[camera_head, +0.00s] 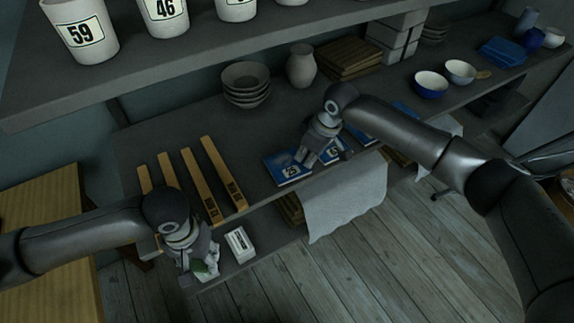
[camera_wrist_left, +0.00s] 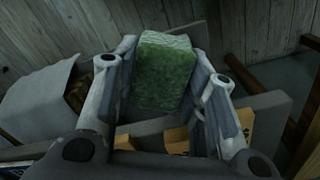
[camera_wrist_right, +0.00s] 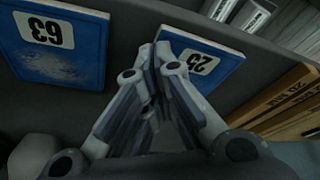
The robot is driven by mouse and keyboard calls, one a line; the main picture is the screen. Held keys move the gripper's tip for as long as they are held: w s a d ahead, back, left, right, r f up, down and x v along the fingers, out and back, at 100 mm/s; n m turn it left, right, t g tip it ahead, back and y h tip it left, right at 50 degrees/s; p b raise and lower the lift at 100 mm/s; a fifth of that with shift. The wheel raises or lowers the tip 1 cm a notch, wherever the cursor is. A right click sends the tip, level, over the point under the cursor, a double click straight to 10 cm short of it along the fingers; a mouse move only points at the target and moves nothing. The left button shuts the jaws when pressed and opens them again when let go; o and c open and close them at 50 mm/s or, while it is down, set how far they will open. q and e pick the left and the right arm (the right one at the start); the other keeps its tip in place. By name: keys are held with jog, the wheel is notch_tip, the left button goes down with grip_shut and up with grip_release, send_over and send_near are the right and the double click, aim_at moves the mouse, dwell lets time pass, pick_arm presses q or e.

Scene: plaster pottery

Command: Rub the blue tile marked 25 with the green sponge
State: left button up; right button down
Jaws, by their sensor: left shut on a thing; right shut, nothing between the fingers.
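The blue tile marked 25 (camera_wrist_right: 203,64) is in the right wrist view, partly hidden by my right gripper (camera_wrist_right: 155,58). In the head view the tile (camera_head: 287,168) lies leftmost in a row of blue tiles on the lower shelf. My right gripper (camera_head: 308,160) is shut and empty, with its fingertips at or just above this tile's right side; contact cannot be told. The green sponge (camera_wrist_left: 165,70) is between the fingers of my left gripper (camera_wrist_left: 165,85), which is shut on it. In the head view the left gripper (camera_head: 200,270) is at the shelf's front left, far from the tile.
A blue tile marked 63 (camera_wrist_right: 60,45) with a pale smear lies beside tile 25. Yellow wooden strips (camera_head: 222,173) and a white box (camera_head: 240,244) lie left of the tiles. A grey cloth (camera_head: 345,200) hangs over the front edge. Stacked bowls (camera_head: 246,85) stand behind.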

jog(key=shift+f, duration=0.2)
jog(key=shift+r, duration=0.1)
